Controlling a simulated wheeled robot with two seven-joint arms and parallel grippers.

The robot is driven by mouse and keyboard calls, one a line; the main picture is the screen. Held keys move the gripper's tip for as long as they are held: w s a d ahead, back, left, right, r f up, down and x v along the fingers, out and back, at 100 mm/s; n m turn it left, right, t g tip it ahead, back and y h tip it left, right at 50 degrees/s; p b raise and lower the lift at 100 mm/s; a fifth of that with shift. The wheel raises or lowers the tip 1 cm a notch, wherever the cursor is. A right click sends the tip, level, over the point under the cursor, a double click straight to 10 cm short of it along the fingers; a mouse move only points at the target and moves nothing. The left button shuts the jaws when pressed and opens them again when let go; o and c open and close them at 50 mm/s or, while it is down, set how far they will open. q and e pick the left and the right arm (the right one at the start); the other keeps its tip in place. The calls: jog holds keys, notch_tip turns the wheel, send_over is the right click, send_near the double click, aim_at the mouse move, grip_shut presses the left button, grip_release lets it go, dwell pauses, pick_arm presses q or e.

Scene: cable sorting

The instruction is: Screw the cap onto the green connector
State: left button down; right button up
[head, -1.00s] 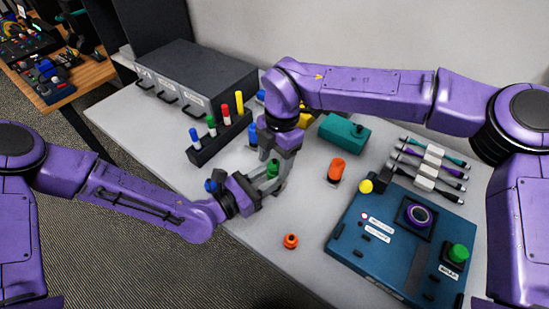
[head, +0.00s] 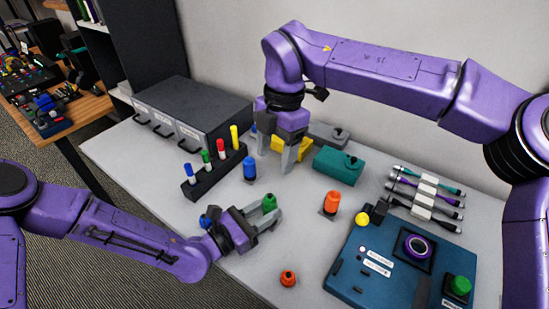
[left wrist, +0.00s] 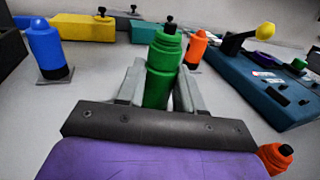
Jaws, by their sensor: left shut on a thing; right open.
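The green connector (head: 269,203) stands upright between the fingers of my left gripper (head: 264,216), which is shut on it. In the left wrist view the green connector (left wrist: 160,80) shows a wider green ringed part near its top and a dark tip above. I cannot tell from this whether that ringed part is a separate cap. No loose green cap is seen on the table. My right gripper (head: 277,156) is open and empty, fingers pointing down, behind and above the green connector and apart from it.
A blue connector (head: 250,170) and an orange connector (head: 332,203) stand nearby. A small orange piece (head: 288,279) lies at the front. A marker rack (head: 212,174), teal box (head: 338,166), yellow box (head: 294,154) and blue panel (head: 345,270) surround a clear table patch.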

pick_arm(q)
jog(key=shift+f, duration=0.1)
jog(key=c, duration=0.6)
grip_release()
jog(key=shift+c, duration=0.2)
jog(key=b+v, duration=0.1)
jog(key=v, duration=0.9)
jog(key=shift+s+a, duration=0.15)
jog(key=shift+a, duration=0.1)
jog(key=shift+s, duration=0.1)
